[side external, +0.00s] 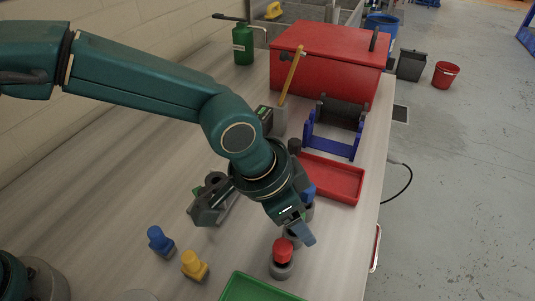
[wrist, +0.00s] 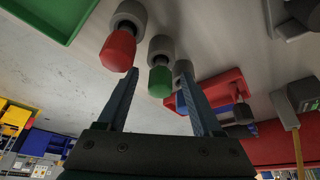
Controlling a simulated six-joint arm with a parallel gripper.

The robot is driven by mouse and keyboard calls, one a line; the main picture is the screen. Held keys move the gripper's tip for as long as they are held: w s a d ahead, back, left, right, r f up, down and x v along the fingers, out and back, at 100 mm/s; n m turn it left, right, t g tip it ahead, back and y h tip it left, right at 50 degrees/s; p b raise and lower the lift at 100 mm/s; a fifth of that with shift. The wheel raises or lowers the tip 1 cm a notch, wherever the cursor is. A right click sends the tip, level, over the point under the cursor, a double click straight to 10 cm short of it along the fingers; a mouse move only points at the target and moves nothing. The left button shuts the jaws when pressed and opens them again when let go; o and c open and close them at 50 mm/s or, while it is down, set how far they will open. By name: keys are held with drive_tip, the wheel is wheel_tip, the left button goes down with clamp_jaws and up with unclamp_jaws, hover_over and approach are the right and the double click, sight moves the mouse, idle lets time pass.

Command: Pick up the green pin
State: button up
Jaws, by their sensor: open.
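The green pin (wrist: 160,82) has a green head and a grey round base, and appears between my open fingers in the wrist view. My gripper (wrist: 160,72) is open, with one finger to each side of the pin in the picture; I see no finger touching it. In the side view my gripper (side external: 301,226) is low over the table near the red pin (side external: 283,251) and hides most of the green pin. The red pin also shows left of the green one in the wrist view (wrist: 118,48).
A blue-headed pin (side external: 309,192) stands close behind my gripper. Another blue pin (side external: 160,241) and a yellow pin (side external: 194,266) are at the left front. A green tray (side external: 258,288), a red tray (side external: 333,178), a blue stand (side external: 332,146) and a red box (side external: 325,62) are on the table.

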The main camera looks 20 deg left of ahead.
clamp_jaws()
drive_tip(key=shift+r, duration=0.15)
wheel_tip(320, 180, up, 4)
drive_tip(key=shift+f, duration=0.15)
drive_tip(key=w+a+r, duration=0.1)
drive_tip(key=a+r, duration=0.2)
drive_tip(key=a, duration=0.5)
drive_tip(key=w+a+r, duration=0.2)
drive_tip(key=a+r, duration=0.2)
drive_tip(key=a, duration=0.4)
drive_tip(key=shift+r, duration=0.3)
